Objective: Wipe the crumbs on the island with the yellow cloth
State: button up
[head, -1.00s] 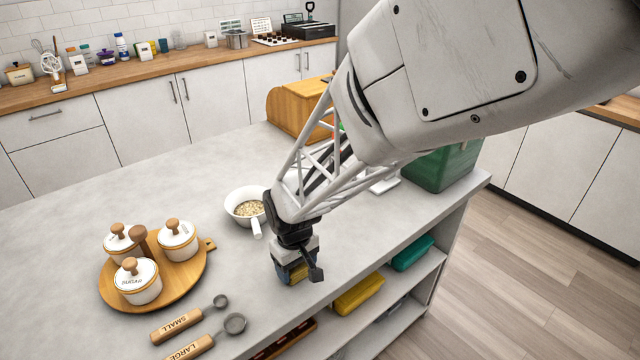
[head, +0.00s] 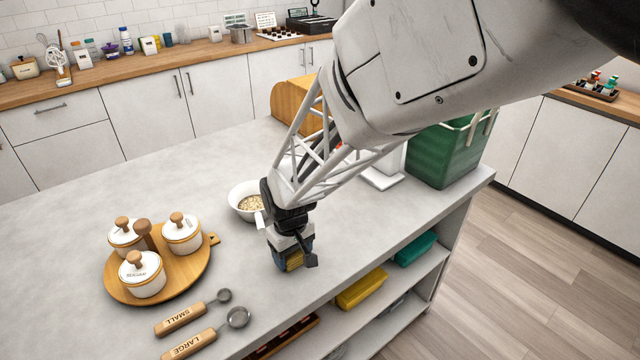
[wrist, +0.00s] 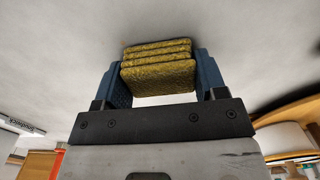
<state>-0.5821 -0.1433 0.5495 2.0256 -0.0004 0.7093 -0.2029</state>
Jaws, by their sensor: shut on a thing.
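My gripper (head: 291,260) is shut on the yellow cloth (head: 294,261), low over the grey island top (head: 200,200) near its front edge. In the wrist view the cloth (wrist: 158,72) is a folded, layered, mottled yellow pad between the two blue fingers of my gripper (wrist: 162,78). I cannot tell whether the cloth touches the top.
A white pan of pale flakes (head: 245,201) stands just left of my gripper. A wooden tray (head: 195,263) with lidded jars and two measuring spoons (head: 205,333) lie farther left. A green bin (head: 445,155) stands at the right end. Shelves below hold a yellow item (head: 362,288).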

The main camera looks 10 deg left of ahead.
jog(key=shift+w+a+f, duration=0.1)
jog(key=shift+w+a, duration=0.05)
dwell(0.7)
jog(key=shift+w+a, duration=0.95)
jog(key=shift+a, duration=0.05)
jog(key=shift+w, duration=0.1)
jog(key=shift+w+a, duration=0.75)
jog(key=shift+a, duration=0.05)
jog(key=shift+r, duration=0.25)
jog(key=shift+r, duration=3.35)
